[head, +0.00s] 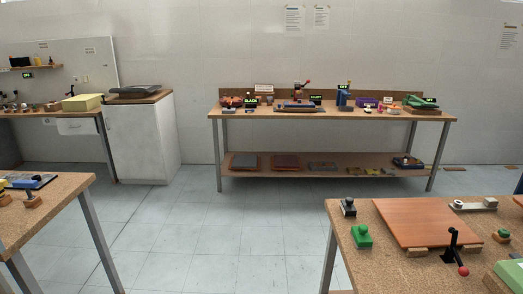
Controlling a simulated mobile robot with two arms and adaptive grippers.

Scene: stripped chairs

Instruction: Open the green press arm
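Neither of my grippers is in view.
A near bench (384,269) at right holds a brown board (425,221), a green block (361,236) and a red-knobbed lever (454,247). Another bench (67,193) stands at near left, a white cabinet (145,141) at back left. The tiled floor (215,230) between is clear.

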